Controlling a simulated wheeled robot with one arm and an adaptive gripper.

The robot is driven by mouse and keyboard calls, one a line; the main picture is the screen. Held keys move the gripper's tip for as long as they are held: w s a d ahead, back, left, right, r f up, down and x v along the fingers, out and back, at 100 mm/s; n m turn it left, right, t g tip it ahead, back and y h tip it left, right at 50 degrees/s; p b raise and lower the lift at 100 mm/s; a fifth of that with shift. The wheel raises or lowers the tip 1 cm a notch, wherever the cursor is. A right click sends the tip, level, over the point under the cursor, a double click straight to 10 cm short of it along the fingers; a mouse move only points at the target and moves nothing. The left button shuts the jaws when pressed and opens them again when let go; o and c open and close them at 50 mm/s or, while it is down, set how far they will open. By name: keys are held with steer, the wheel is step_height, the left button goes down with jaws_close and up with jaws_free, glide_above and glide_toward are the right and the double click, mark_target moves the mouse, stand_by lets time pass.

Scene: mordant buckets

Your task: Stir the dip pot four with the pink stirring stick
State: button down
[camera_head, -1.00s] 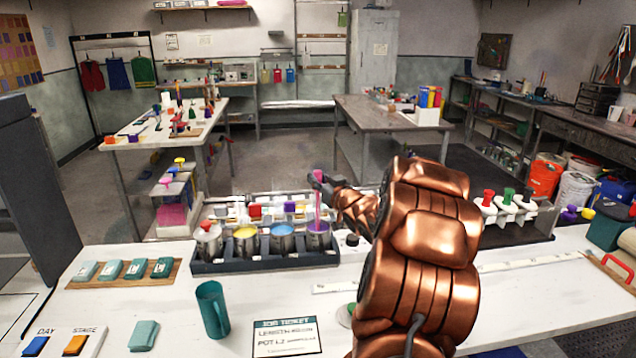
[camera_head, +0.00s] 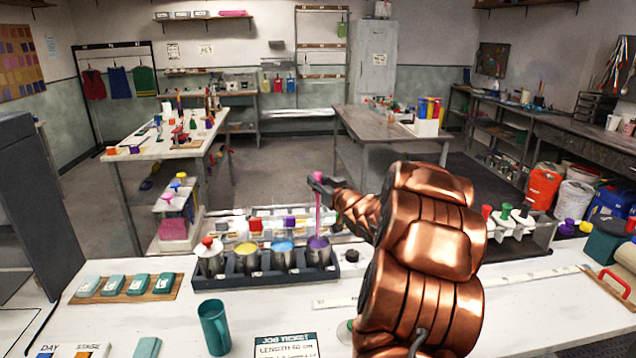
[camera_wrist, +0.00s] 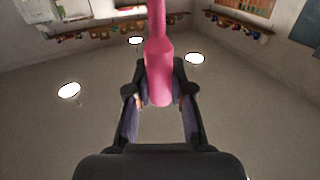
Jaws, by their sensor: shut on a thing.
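The pink stirring stick (camera_head: 318,210) stands upright in the head view, with my gripper (camera_head: 321,182) shut on its upper part. In the wrist view the pink stick (camera_wrist: 159,75) sits between the two dark fingers of my gripper (camera_wrist: 160,90). Dip pot four (camera_head: 318,259) is the rightmost metal pot in the dark rack (camera_head: 262,277), with purple liquid. The stick's lower end meets the purple surface at the pot's mouth in the picture. How deep it reaches is hidden.
The pots to the left hold blue (camera_head: 284,259) and yellow (camera_head: 246,259) liquid; the leftmost (camera_head: 209,262) has a red knob. A white rack (camera_head: 508,222) with coloured knobs stands right of my arm.

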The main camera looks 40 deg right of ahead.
mark_target(318, 172)
stand_by(0.3)
steer(key=shift+r+p, duration=1.35)
steer(key=shift+r, duration=4.2)
